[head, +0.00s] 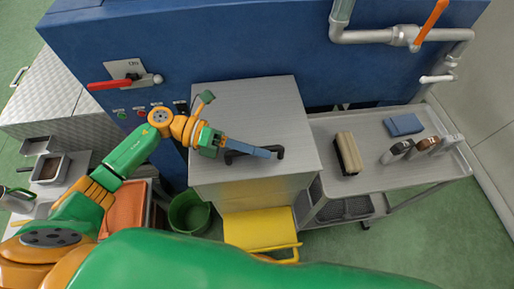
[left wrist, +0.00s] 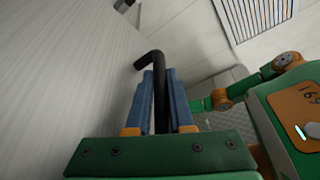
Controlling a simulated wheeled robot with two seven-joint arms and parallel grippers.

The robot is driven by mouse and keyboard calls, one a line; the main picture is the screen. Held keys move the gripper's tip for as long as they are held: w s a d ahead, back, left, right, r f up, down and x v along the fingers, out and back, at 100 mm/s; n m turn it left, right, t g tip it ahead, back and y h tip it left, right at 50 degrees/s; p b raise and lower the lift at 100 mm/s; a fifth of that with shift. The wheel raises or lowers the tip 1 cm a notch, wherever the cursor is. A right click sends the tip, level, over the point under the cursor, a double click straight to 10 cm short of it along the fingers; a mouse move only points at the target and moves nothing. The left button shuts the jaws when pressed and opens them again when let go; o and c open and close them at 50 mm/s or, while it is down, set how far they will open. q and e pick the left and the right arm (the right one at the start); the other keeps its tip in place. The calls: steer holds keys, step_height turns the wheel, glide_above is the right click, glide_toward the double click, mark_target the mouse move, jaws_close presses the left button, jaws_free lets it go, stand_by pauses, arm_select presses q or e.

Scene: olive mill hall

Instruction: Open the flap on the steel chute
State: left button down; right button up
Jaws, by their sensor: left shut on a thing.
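The steel chute (head: 225,195) is a grey box standing against the blue machine. Its broad brushed-steel upper face (head: 245,105) carries a black bar handle (head: 279,153) near the front edge. I see no open gap around this face, and I cannot make out the flap's outline. My left gripper (head: 266,152) reaches in from the left and is shut on the handle. In the left wrist view, the blue fingers (left wrist: 160,100) lie on both sides of the black bar (left wrist: 153,59), whose bent end sticks out past the tips. My right gripper is not in view.
A red lever (head: 108,84) and buttons are on the blue machine (head: 190,45) at left. A grey trolley (head: 375,170) with a brush (head: 348,153) and blue cloth (head: 404,125) stands right.

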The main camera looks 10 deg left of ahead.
arm_select(q)
steer(key=shift+r, duration=0.1)
stand_by(0.7)
steer(key=w+a+r+n+h, duration=0.1)
steer(key=w+r+n, duration=0.2)
steer(key=r, duration=0.4)
steer(key=w+a+r+n+g+h+b, duration=0.1)
steer(key=w+r+n, duration=0.2)
steer(key=r, duration=0.5)
steer(key=shift+w+a+h, duration=0.2)
steer(key=shift+w+h, duration=0.1)
steer(key=shift+w, duration=0.4)
